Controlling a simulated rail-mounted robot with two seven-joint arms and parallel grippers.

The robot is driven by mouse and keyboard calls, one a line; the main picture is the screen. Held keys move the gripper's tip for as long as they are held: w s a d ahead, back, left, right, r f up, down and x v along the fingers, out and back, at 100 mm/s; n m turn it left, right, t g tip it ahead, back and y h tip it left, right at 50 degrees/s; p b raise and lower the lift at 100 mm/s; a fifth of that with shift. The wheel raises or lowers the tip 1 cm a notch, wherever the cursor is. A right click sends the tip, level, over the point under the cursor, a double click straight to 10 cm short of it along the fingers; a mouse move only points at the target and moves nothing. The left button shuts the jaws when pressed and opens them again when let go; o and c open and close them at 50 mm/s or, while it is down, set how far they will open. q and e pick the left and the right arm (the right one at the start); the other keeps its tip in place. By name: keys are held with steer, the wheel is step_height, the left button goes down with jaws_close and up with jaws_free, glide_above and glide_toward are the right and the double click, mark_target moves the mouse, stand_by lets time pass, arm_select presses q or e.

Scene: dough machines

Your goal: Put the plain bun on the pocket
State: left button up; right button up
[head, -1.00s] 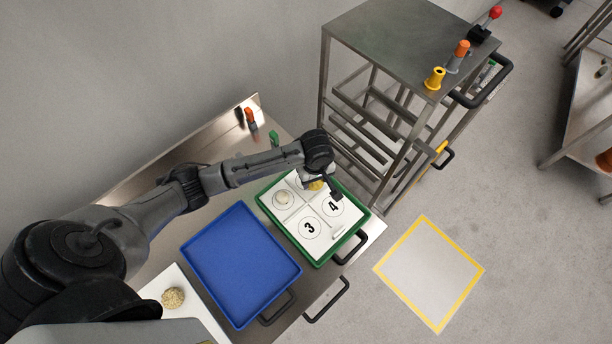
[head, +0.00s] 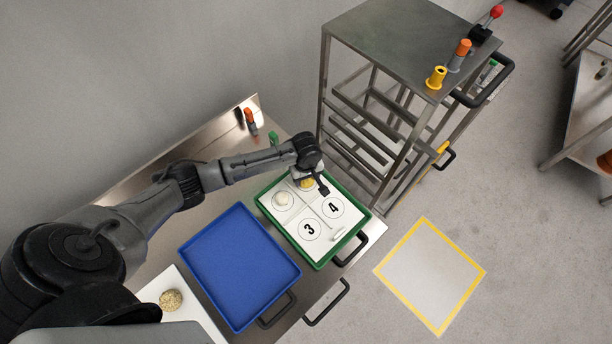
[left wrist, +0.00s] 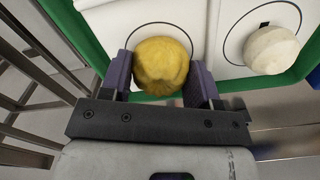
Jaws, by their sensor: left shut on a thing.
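The yellow bun (left wrist: 160,62), with no seeds visible, is between the fingers of my left gripper (left wrist: 161,84), which is shut on it. The bun is over or in a circled pocket at the back right of the green-rimmed tray (head: 318,262); I cannot tell whether it touches the surface. In the head view the bun (head: 307,184) is partly hidden by my gripper. A pale, whitish bun (head: 283,199) sits on the neighbouring circle and also shows in the left wrist view (left wrist: 271,50). Circles 3 (head: 310,230) and 4 (head: 333,208) are empty. My right gripper is not in view.
An empty blue tray (head: 240,262) lies left of the green-rimmed tray. A speckled bun (head: 171,300) is on a white board at lower left. A small white piece (head: 338,238) lies by the tray's front edge. A metal rack (head: 390,45) stands close behind, to the right.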

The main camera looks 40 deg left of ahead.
arm_select(q)
steer(key=o, duration=0.9)
steer(key=shift+f, duration=0.1)
steer(key=shift+o, duration=0.2)
step_height(320, 180, up, 12)
steer(key=p, duration=0.2)
steer(key=s+d+f+m+t+h, duration=0.1)
steer(key=s+d+f+m, duration=0.4)
steer(key=s+d+m, duration=0.45)
steer(key=s+r+m+t, duration=0.1)
steer(key=s+r+m, duration=0.1)
steer(key=s, duration=0.6)
steer(key=s+r+m+t, duration=0.1)
steer(key=s+m, duration=0.2)
steer(key=s, duration=0.5)
steer(key=shift+s+a+r+t+y, duration=0.2)
steer(key=shift+s+r+t+y, duration=0.1)
steer(key=shift+r+y, duration=0.1)
